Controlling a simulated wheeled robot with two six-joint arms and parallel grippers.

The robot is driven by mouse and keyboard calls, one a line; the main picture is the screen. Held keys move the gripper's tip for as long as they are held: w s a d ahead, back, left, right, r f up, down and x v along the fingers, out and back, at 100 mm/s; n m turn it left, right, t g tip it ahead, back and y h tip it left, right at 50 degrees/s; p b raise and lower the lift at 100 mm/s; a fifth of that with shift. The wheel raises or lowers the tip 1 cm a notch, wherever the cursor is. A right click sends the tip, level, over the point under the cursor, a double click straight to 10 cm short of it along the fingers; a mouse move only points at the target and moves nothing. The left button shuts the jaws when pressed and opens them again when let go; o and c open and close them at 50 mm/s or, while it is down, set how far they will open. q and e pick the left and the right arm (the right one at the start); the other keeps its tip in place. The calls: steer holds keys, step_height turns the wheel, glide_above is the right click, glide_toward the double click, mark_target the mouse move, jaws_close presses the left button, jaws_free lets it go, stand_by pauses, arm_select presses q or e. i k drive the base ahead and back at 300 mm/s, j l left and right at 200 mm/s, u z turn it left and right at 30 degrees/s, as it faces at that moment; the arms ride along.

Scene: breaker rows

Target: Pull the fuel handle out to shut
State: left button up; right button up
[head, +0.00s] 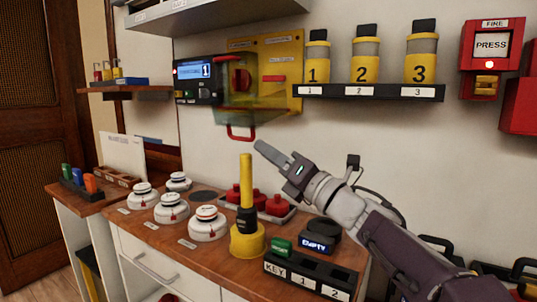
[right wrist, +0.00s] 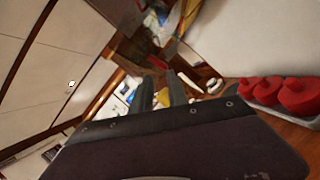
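A red loop handle (head: 240,133) hangs at the lower edge of a clear, tinted cover (head: 238,110) on the wall panel. Behind the cover, a yellow panel (head: 283,52) carries a red knob (head: 240,79). The labels are too small to read, so I cannot tell which part is the fuel handle. My right gripper (head: 266,151) is just right of and below the loop handle in the head view, apart from it. In the right wrist view its two fingers (right wrist: 160,90) are apart with nothing held between them. My left gripper is out of view.
A yellow post (head: 246,190) stands upright on the wooden counter below my right gripper. Red domed items (head: 275,206) and white detectors (head: 207,224) stand around it. A shelf (head: 370,92) with numbered yellow canisters is right of the panel.

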mark_target(273, 78)
steer(key=k+j, duration=0.1)
steer(key=k, duration=0.9)
